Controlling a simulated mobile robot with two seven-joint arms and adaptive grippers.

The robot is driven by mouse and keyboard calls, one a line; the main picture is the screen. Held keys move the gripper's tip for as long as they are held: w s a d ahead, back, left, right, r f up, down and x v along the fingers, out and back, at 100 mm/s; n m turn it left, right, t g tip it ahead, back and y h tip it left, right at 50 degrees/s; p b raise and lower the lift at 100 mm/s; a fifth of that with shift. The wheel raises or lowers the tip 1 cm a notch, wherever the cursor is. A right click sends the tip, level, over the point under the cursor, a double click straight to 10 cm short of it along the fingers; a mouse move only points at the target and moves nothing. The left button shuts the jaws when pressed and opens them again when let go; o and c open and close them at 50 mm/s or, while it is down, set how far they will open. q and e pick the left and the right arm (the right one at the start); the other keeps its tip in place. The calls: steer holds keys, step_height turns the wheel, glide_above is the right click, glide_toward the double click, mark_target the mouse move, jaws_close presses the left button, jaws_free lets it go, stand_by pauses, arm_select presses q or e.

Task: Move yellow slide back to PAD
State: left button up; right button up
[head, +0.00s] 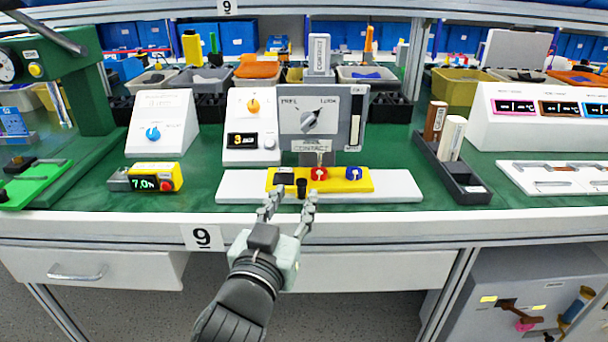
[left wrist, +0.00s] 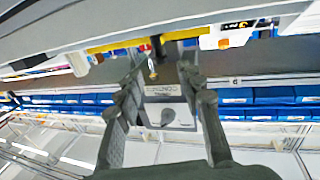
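The yellow slide (head: 330,180) sits on a long white rail (head: 399,187) at the table's front edge. It carries a red knob (head: 319,174), a blue knob (head: 353,173) and a black block (head: 285,177). A black peg (head: 302,188) stands at its front. My left gripper (head: 288,197) is open just in front of the slide, fingers apart and nothing gripped. In the left wrist view, upside down, the slide (left wrist: 112,42) lies beyond the open left gripper (left wrist: 160,72), with the black peg (left wrist: 157,47) near the gap. A "CONTACT" plate (head: 310,148) stands behind. I see no readable PAD label.
A grey panel with a dial (head: 310,118) stands behind the rail. A yellow device reading 7.0 (head: 146,178) is to the left. A black tray (head: 455,178) with upright cylinders is to the right. The rail's right end is bare.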

mark_target(300, 184)
arm_select(q)
steer(key=x, duration=0.5)
steer(key=shift+w, duration=0.65)
arm_select(e)
steer(key=shift+s+a+f, duration=0.1)
steer(key=shift+s+f, duration=0.05)
steer(key=shift+f, duration=0.35)
steer(key=shift+s+a+f, duration=0.1)
steer(key=shift+s+f, duration=0.05)
steer(key=shift+f, duration=0.3)
arm_select(q)
steer(key=c, duration=0.7)
jaws_close()
arm_select(e)
steer(key=shift+w+r, duration=0.15)
steer(key=shift+r, duration=0.1)
steer(key=shift+d, duration=0.1)
